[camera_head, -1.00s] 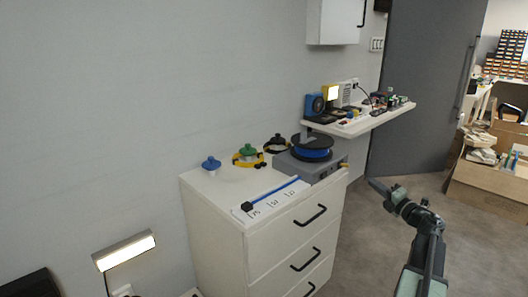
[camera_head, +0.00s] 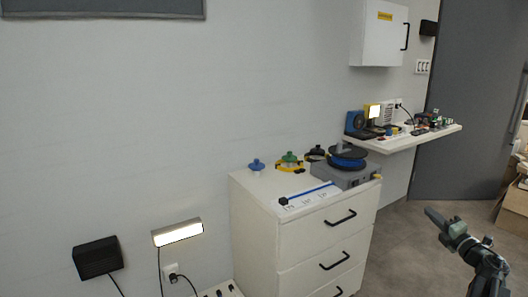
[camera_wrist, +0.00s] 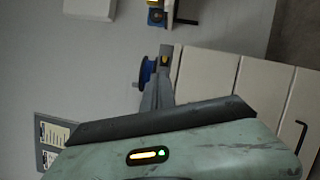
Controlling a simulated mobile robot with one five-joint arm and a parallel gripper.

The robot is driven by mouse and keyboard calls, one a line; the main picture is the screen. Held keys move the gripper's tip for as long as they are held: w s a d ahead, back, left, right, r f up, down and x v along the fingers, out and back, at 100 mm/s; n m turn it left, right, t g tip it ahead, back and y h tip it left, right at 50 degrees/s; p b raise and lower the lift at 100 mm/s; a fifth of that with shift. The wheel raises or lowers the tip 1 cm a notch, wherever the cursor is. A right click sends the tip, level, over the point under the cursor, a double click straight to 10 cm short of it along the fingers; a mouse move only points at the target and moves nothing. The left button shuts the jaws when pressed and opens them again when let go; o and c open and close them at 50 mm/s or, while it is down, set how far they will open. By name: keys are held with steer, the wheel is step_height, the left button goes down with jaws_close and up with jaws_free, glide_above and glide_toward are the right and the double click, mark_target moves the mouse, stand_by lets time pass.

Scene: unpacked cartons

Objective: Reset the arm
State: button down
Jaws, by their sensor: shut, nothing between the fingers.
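My gripper (camera_head: 434,217) is at the lower right of the head view, in front of and to the right of the white drawer cabinet. Its fingers are together with nothing between them. It points up and to the left, clear of the furniture. In the wrist view my gripper (camera_wrist: 163,60) shows as closed grey fingers pointing up the picture. The drawer cabinet (camera_head: 330,230) also shows in the wrist view (camera_wrist: 245,80), turned on its side.
On the cabinet stand a grey device with a blue-and-black reel (camera_head: 347,160), a blue-handled tool (camera_head: 310,194) and several small knobbed items. A wall shelf (camera_head: 410,141) holds electronics. A lit lamp (camera_head: 178,233) and a black box (camera_head: 97,257) are at lower left. Floor beside the cabinet is clear.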

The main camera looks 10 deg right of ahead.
steer(key=w+a+m+g+h, duration=0.2)
steer(key=w+a+m+h, duration=0.2)
steer(key=w+m+h, duration=0.65)
steer(key=s+a+f+m+g+y, duration=0.25)
steer(key=a+f+m+g, duration=0.7)
steer(key=a+f, duration=0.65)
steer(key=s+a+f+m+g+y, duration=0.1)
steer(key=s+a+f+g+y, duration=0.25)
steer(key=a, duration=0.65)
steer(key=s+a+f+m+g+y, duration=0.15)
steer(key=s+a+f, duration=0.25)
steer(key=s+a, duration=0.5)
steer(key=s+a+f+g+y, duration=0.2)
steer(key=s+a+f+g, duration=0.1)
steer(key=a, duration=0.9)
step_height(320, 180, up, 37)
steer(key=p, duration=3.7)
